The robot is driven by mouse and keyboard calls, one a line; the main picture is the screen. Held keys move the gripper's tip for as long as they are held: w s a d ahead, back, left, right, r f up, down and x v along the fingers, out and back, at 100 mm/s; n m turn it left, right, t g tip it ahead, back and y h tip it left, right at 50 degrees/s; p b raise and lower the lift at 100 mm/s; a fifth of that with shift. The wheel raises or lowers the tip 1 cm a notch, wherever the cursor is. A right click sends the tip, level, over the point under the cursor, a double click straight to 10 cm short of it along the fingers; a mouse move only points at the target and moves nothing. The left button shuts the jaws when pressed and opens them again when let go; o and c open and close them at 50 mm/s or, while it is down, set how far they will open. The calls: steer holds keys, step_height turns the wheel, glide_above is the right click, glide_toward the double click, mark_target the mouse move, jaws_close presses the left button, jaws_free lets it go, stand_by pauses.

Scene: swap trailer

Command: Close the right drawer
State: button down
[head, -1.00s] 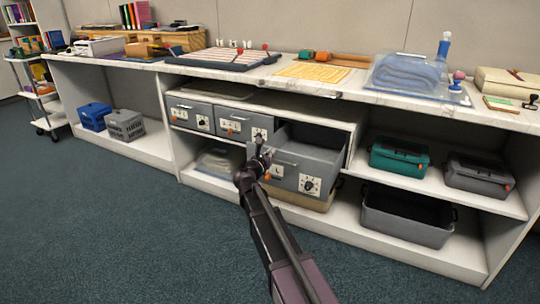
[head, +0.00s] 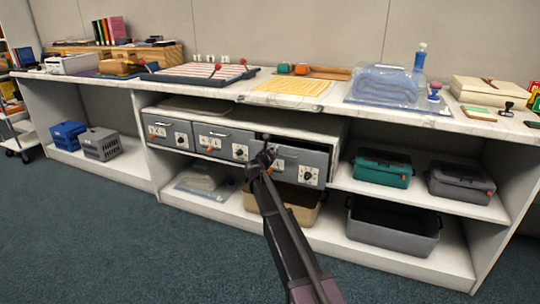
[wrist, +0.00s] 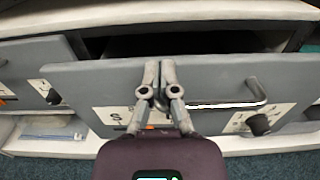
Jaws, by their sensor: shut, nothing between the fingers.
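The right drawer (head: 301,165) is a grey front with a bar handle and white labels, in the shelf unit under the counter. My gripper (head: 265,158) is shut and empty at the left part of this front. In the wrist view my gripper (wrist: 158,68) has its fingertips together against or very near the front; contact is not certain.
The middle drawer (head: 226,144) and left drawer (head: 169,132) sit in the same row. A teal case (head: 382,168) and a dark grey case (head: 461,182) stand on the shelf to the right. A grey bin (head: 393,225) is below. Open carpet (head: 110,235) lies in front.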

steer(key=x, duration=0.8)
steer(key=shift+w+a, duration=0.2)
steer(key=shift+a, duration=0.05)
steer(key=shift+w+r, duration=0.1)
steer(key=shift+w, duration=0.1)
steer(key=v, duration=1.5)
steer(key=shift+s+d, duration=0.2)
steer(key=shift+s, duration=0.05)
